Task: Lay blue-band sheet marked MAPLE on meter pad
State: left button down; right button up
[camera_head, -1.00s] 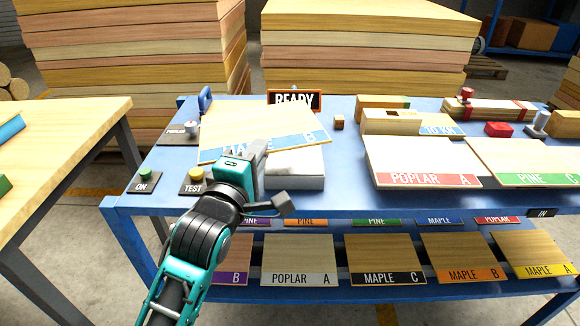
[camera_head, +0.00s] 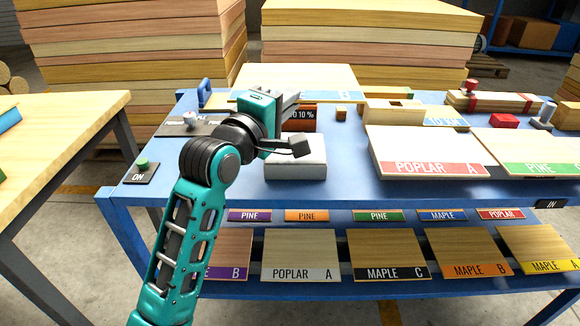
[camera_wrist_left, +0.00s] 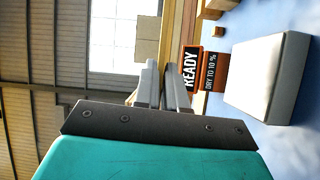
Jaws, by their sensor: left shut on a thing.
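The blue-band MAPLE B sheet (camera_head: 300,78) is held up above the back of the blue bench, seen at a shallow angle, with part of its blue band hidden by my left gripper (camera_head: 288,104). That gripper is shut on the sheet's near, banded edge. Its fingers show in the left wrist view (camera_wrist_left: 163,85), where I cannot make out the sheet clearly. The meter pad, a pale grey block (camera_head: 296,172), stands bare below and in front of the sheet, and it also shows in the left wrist view (camera_wrist_left: 268,78). My right gripper is not in view.
The meter's sign (camera_wrist_left: 200,70) reads READY, DRY TO 10 %. Right of the pad are the POPLAR A stack (camera_head: 425,150) and PINE C stack (camera_head: 535,148). A green ON button (camera_head: 141,165) is at the left. Labelled sheets (camera_head: 388,258) fill the lower shelf.

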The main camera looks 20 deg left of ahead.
pick_arm(q)
notch_tip(320, 180, down, 12)
jog(key=b, duration=0.2)
jog(key=shift+b, duration=0.35)
notch_tip(320, 180, down, 4)
jog(key=shift+r+b, duration=0.25)
jog(key=shift+b, duration=0.25)
jog(key=shift+f, duration=0.2)
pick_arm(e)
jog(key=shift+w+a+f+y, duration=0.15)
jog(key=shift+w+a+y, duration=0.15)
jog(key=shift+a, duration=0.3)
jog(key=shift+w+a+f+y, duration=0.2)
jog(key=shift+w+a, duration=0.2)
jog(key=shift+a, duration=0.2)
pick_arm(q)
jog(key=shift+f, duration=0.1)
jog(key=c, duration=1.2)
grip_release()
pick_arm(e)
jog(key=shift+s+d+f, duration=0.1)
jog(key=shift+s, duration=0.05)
